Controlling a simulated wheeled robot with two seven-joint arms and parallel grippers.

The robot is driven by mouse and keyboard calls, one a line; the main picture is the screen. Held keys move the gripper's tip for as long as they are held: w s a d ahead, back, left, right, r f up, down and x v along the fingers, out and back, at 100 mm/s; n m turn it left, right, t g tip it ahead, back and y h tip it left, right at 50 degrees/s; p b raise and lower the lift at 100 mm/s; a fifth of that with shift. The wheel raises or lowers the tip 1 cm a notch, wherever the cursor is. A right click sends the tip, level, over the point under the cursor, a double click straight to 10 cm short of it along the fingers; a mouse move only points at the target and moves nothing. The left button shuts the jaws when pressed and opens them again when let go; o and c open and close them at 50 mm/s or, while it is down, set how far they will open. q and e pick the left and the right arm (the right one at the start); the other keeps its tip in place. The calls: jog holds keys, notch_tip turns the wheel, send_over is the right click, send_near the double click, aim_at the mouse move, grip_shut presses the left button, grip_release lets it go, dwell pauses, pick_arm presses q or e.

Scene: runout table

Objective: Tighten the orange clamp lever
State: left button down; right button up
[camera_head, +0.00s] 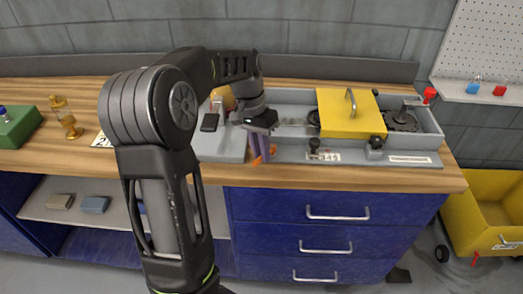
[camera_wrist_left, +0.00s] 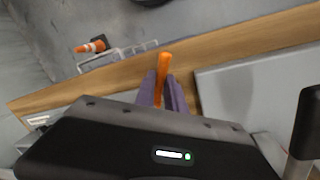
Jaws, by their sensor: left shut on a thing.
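The orange clamp lever (camera_head: 257,158) shows beside my left fingertips at the front edge of the grey machine on the table. In the left wrist view the lever (camera_wrist_left: 163,65) stands between the two purple fingers and sticks out past their tips. My left gripper (camera_head: 262,152) is shut on the lever; it also shows in the left wrist view (camera_wrist_left: 162,88). The fingers hide the lower part of the lever, and the clamp's base is hidden. My right gripper is in neither view.
The grey machine (camera_head: 288,154) with a yellow cover (camera_head: 346,115) fills the right of the wooden table (camera_head: 405,176). Black knobs (camera_head: 314,145) stand along its front. A green box (camera_head: 15,127) and an amber part (camera_head: 65,118) sit at the left. A yellow bin (camera_head: 485,205) stands at the right.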

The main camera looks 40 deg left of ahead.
pick_arm(q)
jog(key=c, duration=1.4)
grip_release()
jog(key=shift+a, duration=0.15)
notch_tip(320, 180, up, 8)
jog(key=a, duration=0.1)
jog(key=shift+a+f+p, duration=0.15)
jog(key=shift+a+p, duration=0.1)
jog(key=shift+p, duration=0.15)
jog(key=shift+s, duration=0.15)
